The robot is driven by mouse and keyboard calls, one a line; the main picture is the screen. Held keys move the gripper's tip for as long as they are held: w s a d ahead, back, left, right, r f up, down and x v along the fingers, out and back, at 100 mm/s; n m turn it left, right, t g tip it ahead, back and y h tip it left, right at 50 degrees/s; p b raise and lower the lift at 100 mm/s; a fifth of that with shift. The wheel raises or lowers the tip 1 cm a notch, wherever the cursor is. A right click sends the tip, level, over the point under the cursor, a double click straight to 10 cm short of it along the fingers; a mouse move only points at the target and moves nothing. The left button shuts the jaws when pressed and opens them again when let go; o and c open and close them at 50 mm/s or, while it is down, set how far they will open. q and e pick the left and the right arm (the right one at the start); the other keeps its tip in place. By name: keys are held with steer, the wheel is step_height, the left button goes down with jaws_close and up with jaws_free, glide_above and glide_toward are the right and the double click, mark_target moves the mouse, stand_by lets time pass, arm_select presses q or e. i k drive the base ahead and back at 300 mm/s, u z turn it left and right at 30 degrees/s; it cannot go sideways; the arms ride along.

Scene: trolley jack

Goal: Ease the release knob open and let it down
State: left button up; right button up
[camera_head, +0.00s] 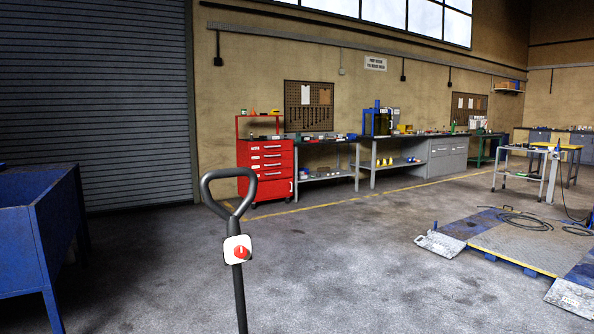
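The jack's dark handle (239,286) stands nearly upright in the lower middle of the head view, with a loop grip (207,190) at its top. A red release knob (240,252) sits on a white square plate (232,244) just below the loop. The knob carries a small light mark. The jack's body and whatever it bears are below the picture and hidden. Neither of my grippers shows in this view, and nothing touches the handle or the knob.
A blue bin on legs (40,225) stands close on the left. A red tool chest (265,172) and workbenches (440,157) line the back wall. A low lift platform (512,248) with a hose lies on the right. The floor (350,260) between is clear.

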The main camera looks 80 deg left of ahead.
mark_target(240, 251)
steer(key=u, duration=2.85)
